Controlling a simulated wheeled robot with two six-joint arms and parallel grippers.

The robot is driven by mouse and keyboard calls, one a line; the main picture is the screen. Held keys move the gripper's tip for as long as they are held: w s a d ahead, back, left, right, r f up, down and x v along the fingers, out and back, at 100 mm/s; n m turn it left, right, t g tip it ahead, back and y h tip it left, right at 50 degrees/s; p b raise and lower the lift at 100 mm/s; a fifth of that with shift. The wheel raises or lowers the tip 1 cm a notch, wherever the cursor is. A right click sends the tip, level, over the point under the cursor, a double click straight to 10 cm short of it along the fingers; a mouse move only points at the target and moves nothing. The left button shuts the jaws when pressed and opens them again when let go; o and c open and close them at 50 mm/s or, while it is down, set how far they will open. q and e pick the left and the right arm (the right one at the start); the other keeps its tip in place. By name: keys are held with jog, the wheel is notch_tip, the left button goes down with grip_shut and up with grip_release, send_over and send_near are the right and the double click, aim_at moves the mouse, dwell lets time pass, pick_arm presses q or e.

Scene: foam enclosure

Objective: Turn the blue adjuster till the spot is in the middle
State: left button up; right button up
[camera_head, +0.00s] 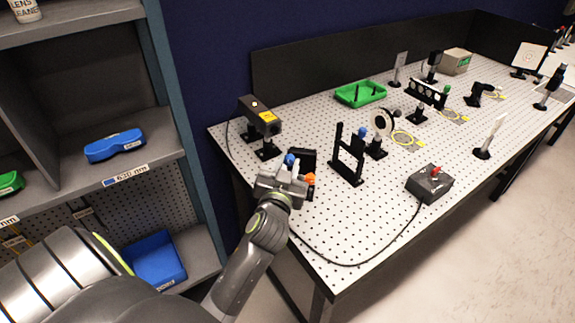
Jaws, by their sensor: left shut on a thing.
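My left gripper (288,175) reaches over the near left edge of the perforated table and is shut on the blue adjuster (289,160), whose top shows at the fingertips. The adjuster belongs to a black mount (304,159), partly hidden by the gripper. An orange knob (310,179) sits just right of the fingers. A white target screen (527,56) with ring marks stands upright at the far right. The spot is too small to make out there. My right gripper is not in view.
A laser box (260,117) stands behind the gripper. A black open frame (348,156), another blue knob (362,132) and a control box with a red button (430,184) stand to the right. A green tray (360,94) lies behind. Shelves (150,150) flank the left.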

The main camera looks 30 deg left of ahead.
pick_arm(q)
jog(key=shift+r+m+p, duration=0.1)
jog(key=shift+m+p, duration=0.3)
jog(key=shift+m, duration=0.4)
jog(key=m+p, duration=0.2)
jog(key=m, duration=0.2)
jog(key=m+p, duration=0.1)
jog(key=m, duration=0.2)
jog(key=shift+m+p, duration=0.3)
jog(key=shift+m, duration=0.1)
jog(key=m+p, duration=0.2)
jog(key=m, duration=0.3)
jog(key=shift+m+p, duration=0.75)
jog(key=shift+m, duration=1.35)
jog(key=shift+w, duration=0.1)
